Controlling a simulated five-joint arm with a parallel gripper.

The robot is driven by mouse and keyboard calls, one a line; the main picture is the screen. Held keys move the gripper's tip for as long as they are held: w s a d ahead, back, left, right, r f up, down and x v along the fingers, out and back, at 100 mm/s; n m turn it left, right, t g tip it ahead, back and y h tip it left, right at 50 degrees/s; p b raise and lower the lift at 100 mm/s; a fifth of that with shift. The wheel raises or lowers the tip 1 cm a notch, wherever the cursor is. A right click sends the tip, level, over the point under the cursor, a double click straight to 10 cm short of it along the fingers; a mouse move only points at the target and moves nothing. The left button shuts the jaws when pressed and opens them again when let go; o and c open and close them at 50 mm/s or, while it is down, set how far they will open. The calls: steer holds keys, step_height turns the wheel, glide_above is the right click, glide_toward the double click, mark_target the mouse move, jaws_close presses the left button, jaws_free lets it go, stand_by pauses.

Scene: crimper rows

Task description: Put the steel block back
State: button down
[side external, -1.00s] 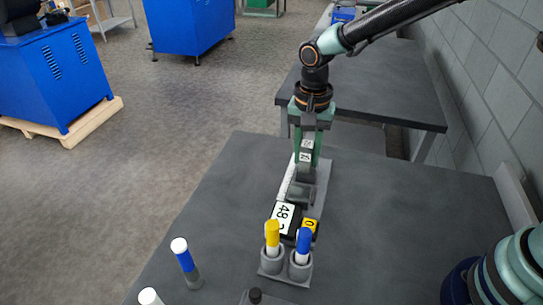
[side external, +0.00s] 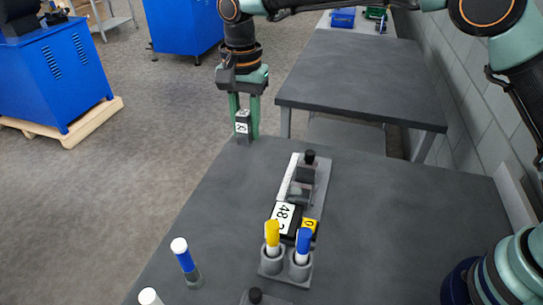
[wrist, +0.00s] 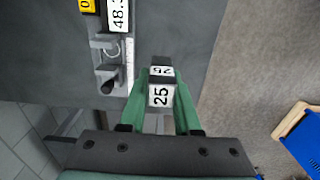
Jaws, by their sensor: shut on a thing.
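The steel block is a small dark grey block (side external: 242,128) with white labels; the wrist view shows it (wrist: 161,72) with labels reading 25. My gripper (side external: 244,132) is shut on it, with one green finger on each side. The block is near the far left corner of the dark table (side external: 390,220); whether its bottom touches the table cannot be told. The grey fixture (side external: 322,180) stands to the right of the block, with a black knob (side external: 310,158) at its far end. It also shows in the wrist view (wrist: 107,70), left of the block.
A white display reading 48 (side external: 286,217) and a yellow label (side external: 309,226) lie in the fixture's row. Yellow (side external: 272,234) and blue (side external: 304,243) markers stand in cups at its near end. A blue-and-white marker (side external: 183,256) stands at left. The table's right side is clear.

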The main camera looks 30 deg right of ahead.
step_height(320, 180, up, 3)
glide_above(234, 202)
step_height(234, 202, down, 20)
steer(key=shift+a+r, duration=0.1)
stand_by(0.5)
steer(key=c, duration=0.6)
jaws_free()
steer(key=shift+s, duration=0.1)
